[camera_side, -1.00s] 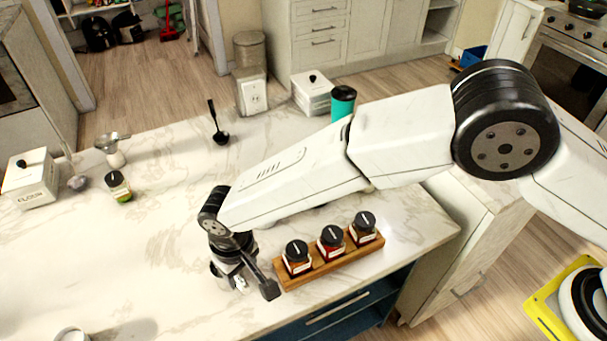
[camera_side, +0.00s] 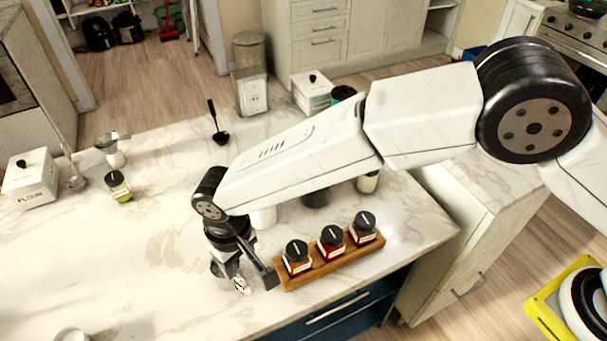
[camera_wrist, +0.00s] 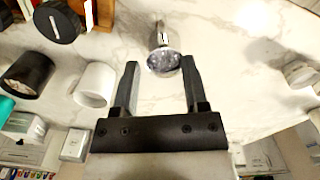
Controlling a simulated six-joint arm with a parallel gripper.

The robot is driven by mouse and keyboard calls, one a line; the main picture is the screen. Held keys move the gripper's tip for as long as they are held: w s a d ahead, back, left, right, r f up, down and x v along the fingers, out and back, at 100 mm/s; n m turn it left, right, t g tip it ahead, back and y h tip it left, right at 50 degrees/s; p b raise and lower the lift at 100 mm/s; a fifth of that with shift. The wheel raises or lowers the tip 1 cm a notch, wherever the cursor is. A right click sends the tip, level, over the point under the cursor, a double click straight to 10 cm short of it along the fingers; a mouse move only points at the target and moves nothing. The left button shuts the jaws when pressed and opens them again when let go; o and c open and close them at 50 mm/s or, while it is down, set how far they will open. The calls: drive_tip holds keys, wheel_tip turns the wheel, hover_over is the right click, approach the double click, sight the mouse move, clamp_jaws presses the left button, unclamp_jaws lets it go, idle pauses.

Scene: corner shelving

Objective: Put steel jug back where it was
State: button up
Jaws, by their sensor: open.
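A small shiny steel vessel, which I take to be the steel jug (camera_wrist: 163,60), shows in the wrist view between and just past the fingertips of my gripper (camera_wrist: 159,63). The two black fingers stand apart, one on each side of it, with a visible gap to each. In the side view my gripper (camera_side: 245,270) is low over the counter, left of the spice rack. Bright steel of the jug (camera_side: 241,285) shows just below it, near the front edge. The gripper hides part of the jug there.
A wooden rack (camera_side: 335,268) with three black-lidded jars stands close to the right of my gripper. A white cylinder (camera_side: 264,218) and a dark cylinder (camera_side: 316,198) stand behind, under my arm. The counter (camera_side: 120,270) to the left is largely clear.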

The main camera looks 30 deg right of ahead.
drive_tip(key=w+d+r+m+t, duration=0.1)
drive_tip(key=w+d+r, duration=0.15)
drive_tip(key=d, duration=0.95)
drive_tip(key=w+d+r+m, duration=0.15)
drive_tip(key=d+r, duration=0.25)
drive_tip(key=d, duration=0.8)
drive_tip(key=s+d+m, duration=0.1)
drive_tip(key=s+d, duration=0.5)
drive_tip(key=d, duration=0.3)
drive_tip(key=s+d+r+m+t, duration=0.1)
drive_tip(key=s+d, duration=0.5)
drive_tip(key=d, duration=0.3)
drive_tip(key=shift+s+d+r+t, duration=0.15)
drive_tip(key=shift+d+r+t, duration=0.1)
drive_tip(key=shift+t, duration=0.05)
